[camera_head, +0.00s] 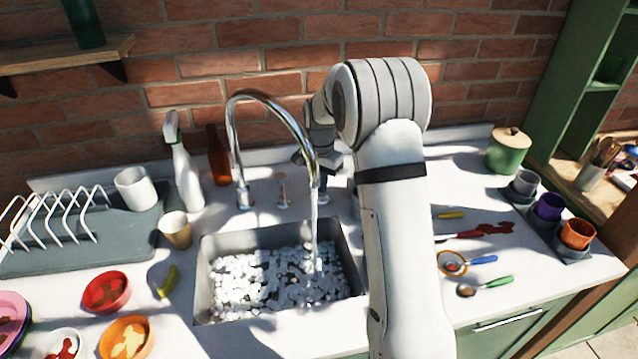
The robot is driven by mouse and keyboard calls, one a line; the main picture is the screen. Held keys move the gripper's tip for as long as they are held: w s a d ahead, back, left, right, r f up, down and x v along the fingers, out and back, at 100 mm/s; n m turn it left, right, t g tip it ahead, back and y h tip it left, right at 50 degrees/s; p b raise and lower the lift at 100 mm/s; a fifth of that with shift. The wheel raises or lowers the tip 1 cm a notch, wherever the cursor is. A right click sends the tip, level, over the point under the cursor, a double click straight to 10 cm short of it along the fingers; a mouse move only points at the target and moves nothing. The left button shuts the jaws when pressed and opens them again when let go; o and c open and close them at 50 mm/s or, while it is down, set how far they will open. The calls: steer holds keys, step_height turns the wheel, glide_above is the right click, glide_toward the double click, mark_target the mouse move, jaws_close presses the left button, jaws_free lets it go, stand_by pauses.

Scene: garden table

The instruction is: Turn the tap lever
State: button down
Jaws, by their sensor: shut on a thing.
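The chrome tap (236,140) stands behind the sink (205,290), its curved spout arching forward and right. A stream of water (314,225) runs from the spout into the sink. My gripper (318,162) is behind the spout's right end, low over the counter at the back of the sink. It is shut on the tap lever, which is mostly hidden by the gripper, the spout and my arm. The lever's exact angle cannot be made out. A small copper-coloured fitting (283,190) stands between the tap base and my gripper.
A white spray bottle (185,175), brown bottle (219,160) and tan cup (175,230) stand left of the tap. A dish rack (55,225) is farther left. Spoons (488,285) and coloured cups (577,234) are at right. The brick wall (220,65) is close behind.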

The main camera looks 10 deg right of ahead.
steer(key=shift+n, duration=0.4)
steer(key=c, duration=1.5)
jaws_free()
steer(key=shift+c, duration=0.2)
steer(key=shift+r+b, duration=0.45)
steer(key=shift+r, duration=3.45)
